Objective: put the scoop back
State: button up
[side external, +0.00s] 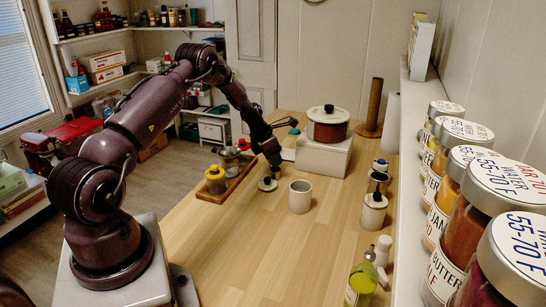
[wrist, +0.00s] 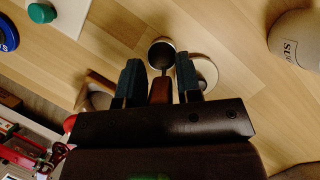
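The scoop (wrist: 161,54) has a small round metal cup, a thin neck and a brown handle. In the wrist view its handle lies between the two fingers of my gripper (wrist: 159,78), which look shut on it; the cup sticks out past the fingertips. In the side view my gripper (side external: 274,160) is low over the table's left part, and the scoop is hard to make out there. A white canister (side external: 300,198) stands open to the right of my gripper; a labelled canister shows in the wrist view (wrist: 297,40).
A wooden tray (side external: 222,193) with yellow- and red-topped jars is left of my gripper. A pot (side external: 328,124) stands on a white block (side external: 322,157) behind. A lidded canister (side external: 373,212) and a bottle (side external: 361,280) are at right. The front middle of the table is clear.

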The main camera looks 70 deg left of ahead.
jog(key=shift+o, duration=0.8)
jog(key=shift+r, duration=0.35)
jog(key=v, duration=1.1)
jog(key=s+d+r+m, duration=0.2)
jog(key=d+r+m, duration=1.35)
jog(key=d, duration=0.45)
jog(key=s+d+r+m+t, duration=0.1)
jog(key=s+d+r+m, duration=0.2)
jog(key=s+d+m, duration=1.2)
jog(key=s+m, duration=0.3)
jog(key=m, duration=0.2)
jog(key=shift+d, duration=0.2)
